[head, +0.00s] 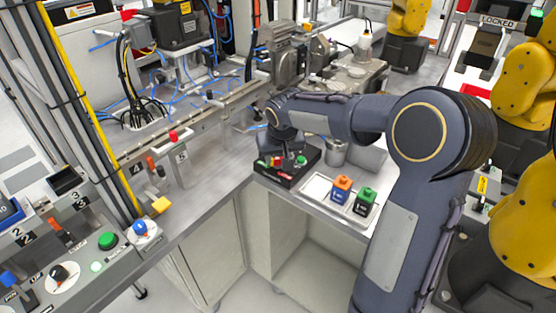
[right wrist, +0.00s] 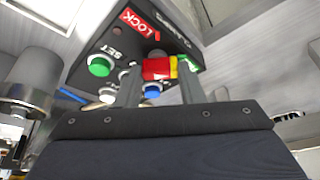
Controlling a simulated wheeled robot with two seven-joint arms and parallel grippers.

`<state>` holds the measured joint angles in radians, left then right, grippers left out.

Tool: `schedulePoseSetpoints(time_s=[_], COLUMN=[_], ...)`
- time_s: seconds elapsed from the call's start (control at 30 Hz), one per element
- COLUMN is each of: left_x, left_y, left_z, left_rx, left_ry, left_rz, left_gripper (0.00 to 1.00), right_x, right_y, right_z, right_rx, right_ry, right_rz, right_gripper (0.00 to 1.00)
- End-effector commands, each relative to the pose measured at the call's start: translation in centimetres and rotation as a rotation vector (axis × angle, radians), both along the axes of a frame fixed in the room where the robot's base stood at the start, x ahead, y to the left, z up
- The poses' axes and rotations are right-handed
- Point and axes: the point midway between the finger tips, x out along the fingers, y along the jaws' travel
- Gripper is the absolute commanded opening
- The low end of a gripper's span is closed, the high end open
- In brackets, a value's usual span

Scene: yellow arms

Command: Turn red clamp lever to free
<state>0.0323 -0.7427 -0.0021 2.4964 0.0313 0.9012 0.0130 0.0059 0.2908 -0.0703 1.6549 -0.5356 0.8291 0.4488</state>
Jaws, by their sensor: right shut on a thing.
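The red clamp lever (right wrist: 157,68), a red handle with a yellow part at its side, sits on a dark control box (right wrist: 120,40) with a red LOCK label. In the head view the box (head: 287,178) stands at the counter's corner, below my right wrist. My right gripper (right wrist: 160,76) is shut on the red lever, with one grey finger on each side of it. In the head view my right gripper (head: 281,148) is small and partly hidden by its own wrist. The lever's exact angle is hard to tell. My left gripper is not in view.
A green button (right wrist: 99,66) and a blue button (right wrist: 152,91) sit close to the fingers on the box. To its right, a white tray (head: 318,189) holds an orange-and-blue block (head: 341,190) and a green-and-black block (head: 365,201). A metal cup (head: 336,153) stands behind.

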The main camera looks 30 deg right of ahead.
Motion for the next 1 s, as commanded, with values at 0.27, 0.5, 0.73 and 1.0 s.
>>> schedulePoseSetpoints(time_s=[0.27, 0.5, 0.73, 1.0], left_x=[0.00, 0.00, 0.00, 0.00], left_y=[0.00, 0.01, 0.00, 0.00], left_z=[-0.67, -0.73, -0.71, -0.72], left_rx=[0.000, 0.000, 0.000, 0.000], left_ry=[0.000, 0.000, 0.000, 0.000], left_rz=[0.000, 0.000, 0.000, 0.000], left_gripper=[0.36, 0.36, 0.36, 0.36], right_x=[0.10, 0.09, 0.09, 0.07], right_y=[0.06, 0.01, 0.01, 0.02], right_z=[0.03, 0.07, 0.07, 0.04], right_rx=[0.000, 0.001, 0.001, 0.001], right_ry=[-0.002, -0.001, -0.001, 0.000], right_rz=[-0.094, -0.118, -0.118, -0.118], right_gripper=[0.12, 0.12, 0.12, 0.56])
